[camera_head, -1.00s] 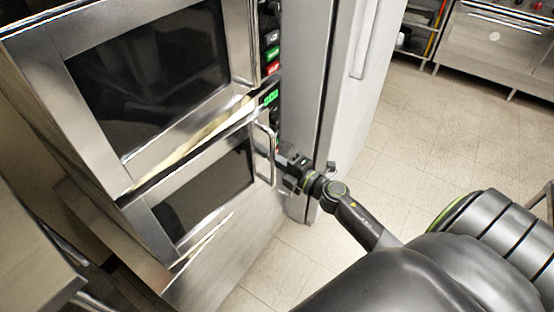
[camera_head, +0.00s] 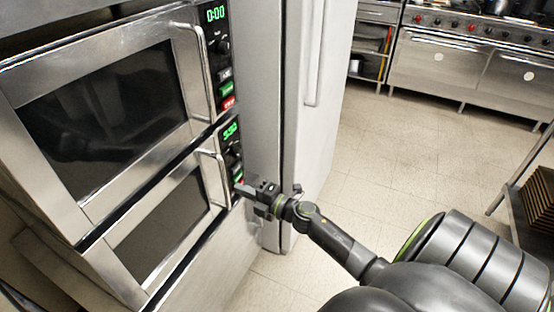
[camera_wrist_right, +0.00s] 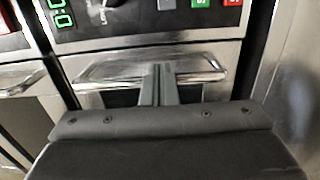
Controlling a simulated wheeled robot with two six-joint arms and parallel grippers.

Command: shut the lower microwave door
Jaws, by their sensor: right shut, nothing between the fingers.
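The lower microwave door (camera_head: 160,229) is steel with a dark window, at the left in the head view. It looks flush or nearly flush with the front; I cannot tell whether a thin gap remains. Its bar handle (camera_head: 214,178) is on its right side, beside a control panel (camera_head: 232,150) with a lit green display. My right gripper (camera_head: 242,189) is shut and empty, just right of the handle and low by the panel. In the right wrist view the closed fingers (camera_wrist_right: 158,84) point at a bright bar handle (camera_wrist_right: 105,68); contact is unclear. My left gripper is out of view.
The upper microwave (camera_head: 105,110) sits directly above, its door looking shut. A tall pale refrigerator (camera_head: 318,100) stands right of the microwaves. Open tiled floor (camera_head: 410,150) lies to the right, with steel ovens (camera_head: 455,65) at the back and a rack (camera_head: 540,210) at the right edge.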

